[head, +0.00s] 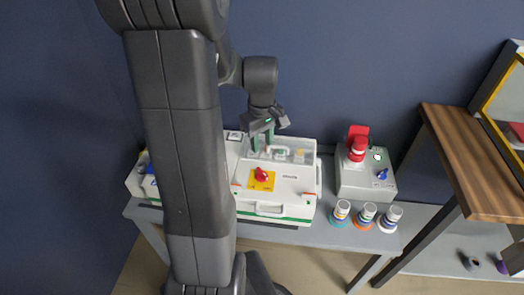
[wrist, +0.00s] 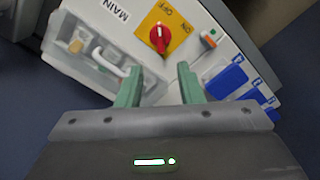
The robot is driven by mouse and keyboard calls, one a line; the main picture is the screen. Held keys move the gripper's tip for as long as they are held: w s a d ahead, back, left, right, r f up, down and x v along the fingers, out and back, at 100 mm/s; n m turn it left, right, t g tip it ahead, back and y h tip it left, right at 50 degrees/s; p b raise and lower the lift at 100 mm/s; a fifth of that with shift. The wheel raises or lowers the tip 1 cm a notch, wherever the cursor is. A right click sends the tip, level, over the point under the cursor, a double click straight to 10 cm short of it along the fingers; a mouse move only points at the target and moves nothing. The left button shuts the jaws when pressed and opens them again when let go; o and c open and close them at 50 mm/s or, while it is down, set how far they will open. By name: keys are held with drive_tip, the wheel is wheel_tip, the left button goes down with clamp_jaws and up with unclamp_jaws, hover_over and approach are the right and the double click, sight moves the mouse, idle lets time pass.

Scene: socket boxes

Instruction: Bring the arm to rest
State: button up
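My gripper (head: 262,138) is above the back of a white socket box (head: 290,196) in the head view. In the wrist view my gripper (wrist: 158,82) shows two green fingers set well apart with nothing between them. The box has a red rotary switch (wrist: 159,38) on a yellow plate marked ON and OFF, which also shows in the head view (head: 262,174). A clear compartment (wrist: 90,52) with small parts inside lies next to the fingers. Whether the fingers touch the box cannot be told. My arm hides the box's left part in the head view.
A grey box (head: 350,182) with a red plug-like part (head: 357,148) stands to the right. Several small banded cylinders (head: 366,214) stand in front of it on the grey table (head: 310,234). A wooden-topped shelf (head: 480,165) is at the far right. The dark blue wall is close behind.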

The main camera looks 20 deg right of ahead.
sight(262, 171)
drive_tip(key=shift+r, duration=0.6)
wheel_tip(262, 171, down, 14)
drive_tip(key=shift+r+b, duration=0.1)
drive_tip(key=shift+b, duration=1)
